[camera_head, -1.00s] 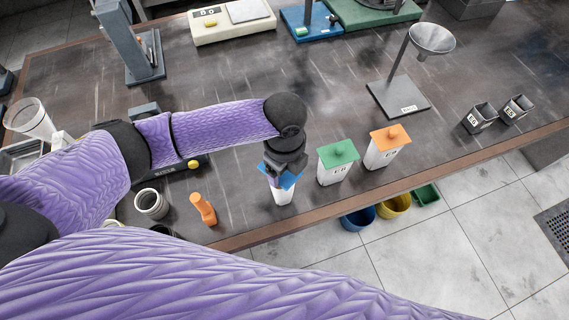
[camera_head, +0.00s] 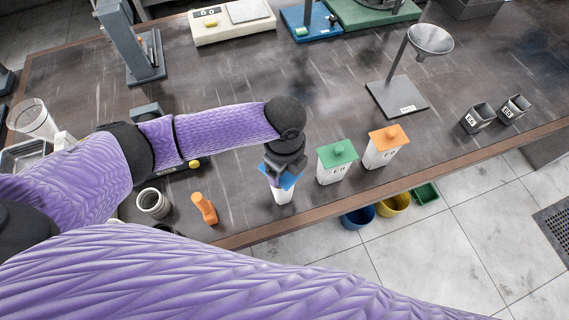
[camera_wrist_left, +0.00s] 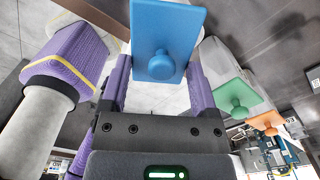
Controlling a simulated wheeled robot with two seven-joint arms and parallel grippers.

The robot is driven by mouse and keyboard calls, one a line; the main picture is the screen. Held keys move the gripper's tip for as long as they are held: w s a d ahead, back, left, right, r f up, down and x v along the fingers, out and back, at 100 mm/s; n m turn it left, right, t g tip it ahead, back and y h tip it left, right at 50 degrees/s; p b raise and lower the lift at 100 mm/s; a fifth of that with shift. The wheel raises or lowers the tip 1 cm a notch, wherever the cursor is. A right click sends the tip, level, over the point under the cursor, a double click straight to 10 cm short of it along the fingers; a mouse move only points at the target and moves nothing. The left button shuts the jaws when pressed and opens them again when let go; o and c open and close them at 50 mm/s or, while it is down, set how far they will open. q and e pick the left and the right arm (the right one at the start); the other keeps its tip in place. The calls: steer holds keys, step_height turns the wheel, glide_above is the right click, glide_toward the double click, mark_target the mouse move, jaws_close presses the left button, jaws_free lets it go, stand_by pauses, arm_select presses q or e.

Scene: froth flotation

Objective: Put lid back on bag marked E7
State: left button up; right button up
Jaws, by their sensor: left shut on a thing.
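My left gripper (camera_head: 279,168) points down and is shut on the blue lid (camera_head: 290,181). In the left wrist view the lid (camera_wrist_left: 168,22) is a flat blue plate with a round knob, lying between the fingers of my left gripper (camera_wrist_left: 160,75). In the head view the lid looks tilted, just over the top of a white bag (camera_head: 283,196). Whether it touches the rim cannot be told. No mark is readable on this bag. My right gripper is not in view.
Right of it stand a white bag with a green lid (camera_head: 338,154) and one with an orange lid (camera_head: 389,136). An orange object (camera_head: 204,208) and a pale cup (camera_head: 152,203) stand to the left. The table's front edge is close. A funnel stand (camera_head: 397,97) is farther back.

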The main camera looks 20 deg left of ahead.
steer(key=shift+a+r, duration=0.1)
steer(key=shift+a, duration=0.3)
arm_select(q)
steer(key=o, duration=1)
steer(key=shift+o, duration=0.2)
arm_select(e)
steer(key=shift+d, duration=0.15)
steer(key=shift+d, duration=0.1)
arm_select(q)
steer(key=shift+r+p, duration=0.9)
steer(key=shift+p, duration=0.1)
steer(key=shift+r+p, duration=0.9)
steer(key=shift+p, duration=0.15)
step_height(320, 180, up, 4)
steer(key=p, duration=0.4)
steer(key=shift+f, duration=0.3)
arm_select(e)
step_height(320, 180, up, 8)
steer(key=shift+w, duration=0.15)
